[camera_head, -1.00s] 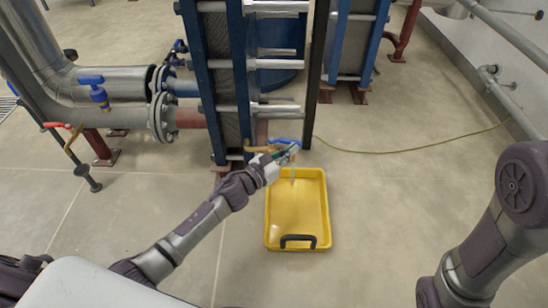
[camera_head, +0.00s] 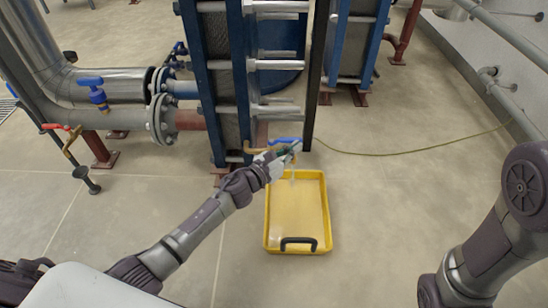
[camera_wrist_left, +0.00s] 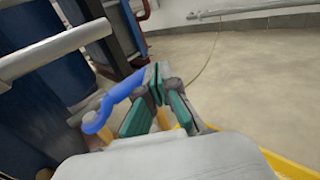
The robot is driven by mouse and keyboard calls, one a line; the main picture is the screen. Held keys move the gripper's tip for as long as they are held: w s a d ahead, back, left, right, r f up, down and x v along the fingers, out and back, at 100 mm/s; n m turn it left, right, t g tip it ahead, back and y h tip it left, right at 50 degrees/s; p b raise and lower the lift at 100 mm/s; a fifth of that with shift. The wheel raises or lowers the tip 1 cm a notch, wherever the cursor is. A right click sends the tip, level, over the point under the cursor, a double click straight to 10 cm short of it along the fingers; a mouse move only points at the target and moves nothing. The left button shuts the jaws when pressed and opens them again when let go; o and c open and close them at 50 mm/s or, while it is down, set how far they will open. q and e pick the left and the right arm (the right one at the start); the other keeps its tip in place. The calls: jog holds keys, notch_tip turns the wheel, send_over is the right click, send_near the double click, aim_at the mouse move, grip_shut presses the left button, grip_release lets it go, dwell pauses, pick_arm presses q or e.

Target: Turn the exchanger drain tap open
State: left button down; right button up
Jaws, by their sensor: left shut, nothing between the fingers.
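The exchanger drain tap has a blue lever handle (camera_head: 284,140) and a brass body (camera_head: 258,151) low on the plate exchanger (camera_head: 228,80). In the left wrist view the blue handle (camera_wrist_left: 116,104) lies just left of the fingers. My left gripper (camera_head: 292,149) is shut and empty, right beside the handle; its green-padded fingers (camera_wrist_left: 157,88) show in the wrist view. I cannot tell whether they touch the handle. A thin pale stream falls below the tap into a yellow tray (camera_head: 327,215), whose floor looks covered by pale liquid. My right gripper is out of view.
Another blue-handled valve (camera_head: 92,82) and a red-handled tap (camera_head: 68,136) are on the pipework at left. A yellow-green hose or cable (camera_head: 400,151) runs across the floor at right. The floor around the tray is clear.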

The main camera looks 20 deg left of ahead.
pick_arm(q)
jog(key=v, duration=1.2)
jog(key=shift+r, duration=0.1)
